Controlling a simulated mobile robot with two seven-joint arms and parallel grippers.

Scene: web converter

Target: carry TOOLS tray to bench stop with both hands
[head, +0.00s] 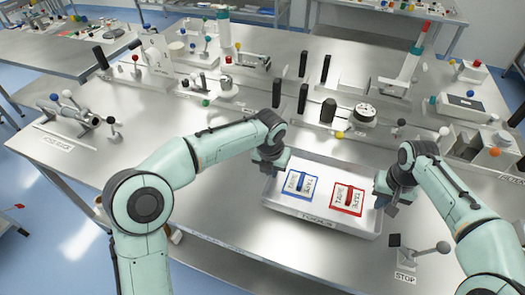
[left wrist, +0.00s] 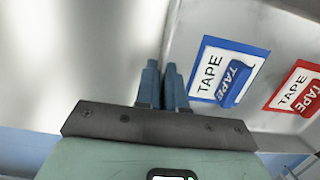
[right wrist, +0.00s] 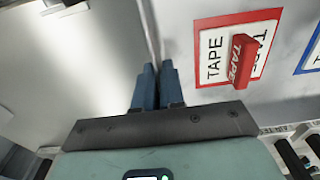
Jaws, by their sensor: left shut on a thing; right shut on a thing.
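The white TOOLS tray (head: 318,234) sits at the front of the steel bench, its label on the near wall. A blue tape card (head: 300,184) and a red tape card (head: 347,198) lie inside it; they also show in the left wrist view (left wrist: 228,72) and the right wrist view (right wrist: 236,50). My left gripper (head: 272,165) is shut on the tray's left wall, with its fingers (left wrist: 163,88) around the rim. My right gripper (head: 384,190) is shut on the right wall, with its fingers (right wrist: 157,88) around the rim. The bench stop (head: 408,250) stands right of the tray, beside a STOP label (head: 405,278).
Behind the tray, a row of fixtures with black posts (head: 303,98) and a dial (head: 363,113) crosses the steel bench (head: 230,215). A grey box (head: 497,148) stands at the right. A small fixture (head: 75,112) stands at the left. Bare bench lies left of the tray.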

